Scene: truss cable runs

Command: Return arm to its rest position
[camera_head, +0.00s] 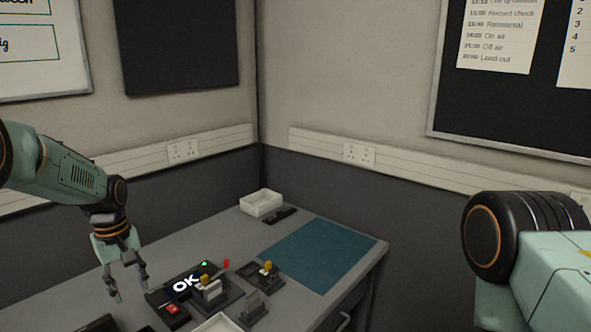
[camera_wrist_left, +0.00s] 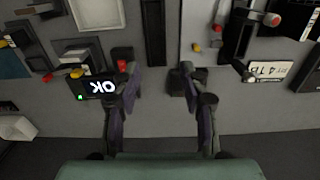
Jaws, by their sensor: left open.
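My left arm (camera_head: 75,178) comes in from the left in the head view. Its gripper (camera_head: 129,292) hangs pointing down above the left part of the grey table, beside a black box with a lit OK display (camera_head: 186,284). The two fingers are apart with nothing between them. In the left wrist view the open fingers (camera_wrist_left: 150,85) show at the lower middle, and the OK display (camera_wrist_left: 97,86) appears upside down left of them. My right arm (camera_head: 525,255) shows only as thick links at the right edge. Its gripper is out of view.
The table holds a blue mat (camera_head: 318,252), a white tray (camera_head: 261,203) at the back corner, and small dark fixtures with yellow parts (camera_head: 268,267). A red button (camera_head: 172,309) sits on the OK box. Walls with socket trunking (camera_head: 359,153) stand behind the table.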

